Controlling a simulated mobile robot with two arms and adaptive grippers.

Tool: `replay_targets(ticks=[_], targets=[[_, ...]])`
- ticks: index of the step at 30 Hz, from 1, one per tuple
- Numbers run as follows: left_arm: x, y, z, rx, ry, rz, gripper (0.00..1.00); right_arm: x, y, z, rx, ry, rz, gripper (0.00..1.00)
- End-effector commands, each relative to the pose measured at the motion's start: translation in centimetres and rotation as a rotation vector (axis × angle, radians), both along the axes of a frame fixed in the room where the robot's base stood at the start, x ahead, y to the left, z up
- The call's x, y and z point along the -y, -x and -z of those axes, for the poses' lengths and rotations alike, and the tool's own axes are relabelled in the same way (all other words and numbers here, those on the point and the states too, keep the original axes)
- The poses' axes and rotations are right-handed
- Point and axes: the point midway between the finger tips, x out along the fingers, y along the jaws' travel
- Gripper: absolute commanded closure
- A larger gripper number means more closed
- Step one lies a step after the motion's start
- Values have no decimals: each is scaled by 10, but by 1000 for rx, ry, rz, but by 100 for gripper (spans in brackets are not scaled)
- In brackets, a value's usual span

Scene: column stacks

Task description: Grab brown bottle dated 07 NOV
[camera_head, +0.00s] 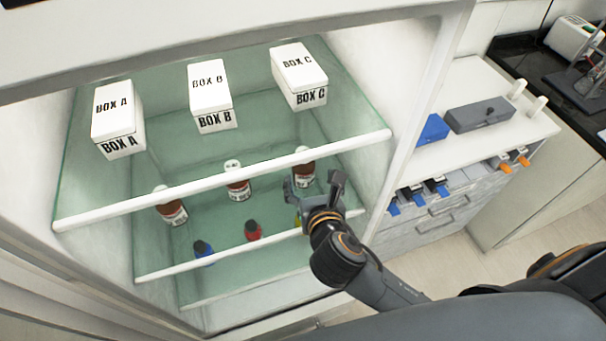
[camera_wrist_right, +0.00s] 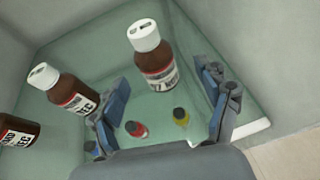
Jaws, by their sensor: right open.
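Three brown bottles with white caps stand in a row on a glass shelf inside the cabinet. The right one (camera_head: 304,169) shows in the right wrist view (camera_wrist_right: 158,66) with a label that seems to end in "7 NOV", its first part hard to read. The middle bottle (camera_head: 238,183) and left bottle (camera_head: 172,210) also show in the wrist view (camera_wrist_right: 73,94) (camera_wrist_right: 17,130), with labels that seem to end in "EC". My right gripper (camera_head: 314,187) is open and empty, in front of the right bottle, which appears between its fingers in the wrist view. My left gripper is out of view.
BOX A (camera_head: 118,117), BOX B (camera_head: 210,94) and BOX C (camera_head: 298,74) stand on the upper shelf, whose white front edge (camera_head: 220,180) runs above the bottles. Blue (camera_head: 204,251), red (camera_head: 253,231) and yellow (camera_wrist_right: 181,117) capped items stand lower down. The cabinet wall (camera_head: 385,150) is close on the right.

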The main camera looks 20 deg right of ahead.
Motion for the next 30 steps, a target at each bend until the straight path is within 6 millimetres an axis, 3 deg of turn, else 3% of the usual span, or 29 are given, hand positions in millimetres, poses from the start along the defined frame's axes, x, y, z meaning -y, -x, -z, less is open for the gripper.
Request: replay_targets(ticks=[7, 18, 28, 30], targets=[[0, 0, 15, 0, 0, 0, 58, 1, -15, 8, -1, -3, 1, 24], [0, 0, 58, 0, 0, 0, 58, 1, -55, 23, -1, -3, 2, 24], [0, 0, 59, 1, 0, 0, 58, 1, -60, 20, -2, -2, 1, 24], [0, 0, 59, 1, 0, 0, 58, 1, -60, 20, -2, -2, 1, 36]])
